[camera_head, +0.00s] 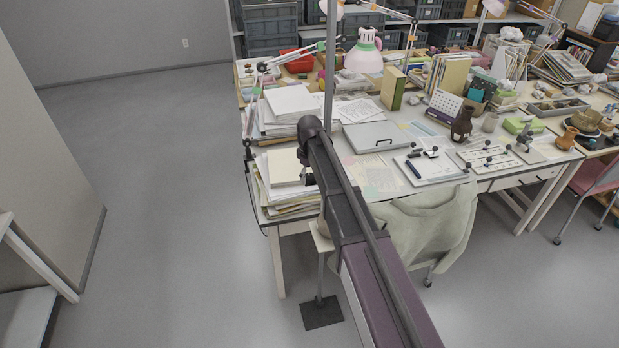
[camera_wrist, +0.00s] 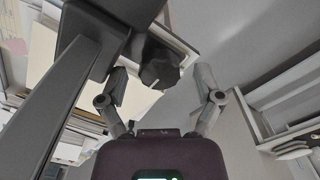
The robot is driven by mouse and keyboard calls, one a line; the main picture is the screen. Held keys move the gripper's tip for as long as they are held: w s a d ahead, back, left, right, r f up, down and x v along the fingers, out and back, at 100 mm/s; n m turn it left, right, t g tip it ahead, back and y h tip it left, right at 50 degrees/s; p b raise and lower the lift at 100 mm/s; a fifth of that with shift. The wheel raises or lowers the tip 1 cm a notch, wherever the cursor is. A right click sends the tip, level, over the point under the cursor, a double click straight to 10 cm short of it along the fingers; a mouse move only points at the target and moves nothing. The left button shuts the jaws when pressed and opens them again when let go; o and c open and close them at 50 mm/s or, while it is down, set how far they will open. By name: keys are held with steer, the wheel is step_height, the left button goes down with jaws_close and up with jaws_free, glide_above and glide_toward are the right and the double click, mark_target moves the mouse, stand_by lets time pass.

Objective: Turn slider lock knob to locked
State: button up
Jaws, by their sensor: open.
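The dark faceted knob (camera_wrist: 158,66) shows near the upper middle of the wrist view, with a short white mark on its face. It sits on a dark body (camera_wrist: 88,40). My gripper (camera_wrist: 161,78) is open. In the picture its two grey fingers lie to the left and right of the knob, with a gap on each side. I see no contact, and cannot tell how far the knob is in depth. I cannot read which position the white mark stands for. In the head view I cannot make out the knob or my fingers.
In the head view, a long worktable (camera_head: 395,160) holds paper stacks (camera_head: 290,102), a flat grey case (camera_head: 377,136) and a pink-and-white lamp (camera_head: 363,52). A thin upright pole (camera_head: 330,60) stands nearby. Open floor (camera_head: 170,190) lies left.

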steer(key=c, duration=1.2)
steer(key=shift+o, duration=0.2)
steer(key=shift+m, duration=0.5)
steer(key=m, duration=0.3)
steer(key=shift+s+m, duration=0.1)
steer(key=shift+m, duration=0.2)
steer(key=m, duration=1.3)
steer(key=shift+m, duration=0.3)
